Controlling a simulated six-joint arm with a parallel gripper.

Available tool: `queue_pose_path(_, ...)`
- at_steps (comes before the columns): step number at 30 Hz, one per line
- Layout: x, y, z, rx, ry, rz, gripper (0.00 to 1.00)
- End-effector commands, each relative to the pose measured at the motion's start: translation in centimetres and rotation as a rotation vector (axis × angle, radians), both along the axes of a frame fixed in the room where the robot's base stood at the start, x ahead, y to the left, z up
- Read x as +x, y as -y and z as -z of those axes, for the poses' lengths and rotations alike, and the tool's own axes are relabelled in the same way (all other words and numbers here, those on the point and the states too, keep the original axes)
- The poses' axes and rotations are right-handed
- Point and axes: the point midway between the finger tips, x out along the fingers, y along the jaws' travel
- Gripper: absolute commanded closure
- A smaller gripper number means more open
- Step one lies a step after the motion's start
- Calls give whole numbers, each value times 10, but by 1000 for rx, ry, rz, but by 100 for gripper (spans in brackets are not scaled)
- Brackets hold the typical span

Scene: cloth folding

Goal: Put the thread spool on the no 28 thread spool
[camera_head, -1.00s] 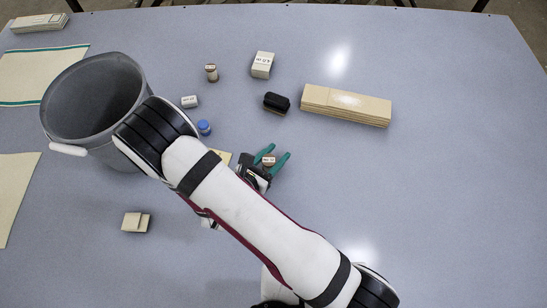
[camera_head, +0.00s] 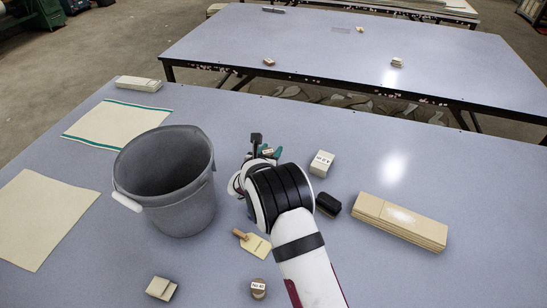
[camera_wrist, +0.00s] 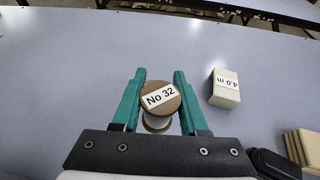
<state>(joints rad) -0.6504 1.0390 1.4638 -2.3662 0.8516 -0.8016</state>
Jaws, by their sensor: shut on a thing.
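A brown thread spool (camera_wrist: 160,98) labelled "No 32" stands between the teal fingers of my gripper (camera_wrist: 160,74) in the wrist view. My gripper is shut on it, and pale thread shows below its top. In the head view, my gripper (camera_head: 267,150) is beyond the dark wrist joint, to the right of the grey bin, with the spool's label barely visible. I see no spool marked 28 in either current view. Another brown spool (camera_head: 258,288), with a label that seems to read "No 40", stands near the front edge of the head view.
A grey bin (camera_head: 178,205) stands left of my arm. A white block (camera_head: 321,163) marked "4.0 m", a black brush-like block (camera_head: 328,204) and a cream stack (camera_head: 400,222) are to the right. A yellow tag (camera_head: 257,246) lies in front. Cloths (camera_head: 40,218) lie left.

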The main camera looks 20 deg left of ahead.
Motion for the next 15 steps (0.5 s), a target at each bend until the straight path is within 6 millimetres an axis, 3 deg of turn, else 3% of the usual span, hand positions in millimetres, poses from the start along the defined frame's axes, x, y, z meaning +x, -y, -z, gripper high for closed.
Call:
queue_pose_path(1,21,-3,-10,5,5,-40,100)
queue_pose_path(3,45,-9,-22,4,4,-106,100)
queue_pose_path(7,70,-13,-36,2,1,-179,100)
queue_pose_path(15,75,-14,13,0,-6,-199,100)
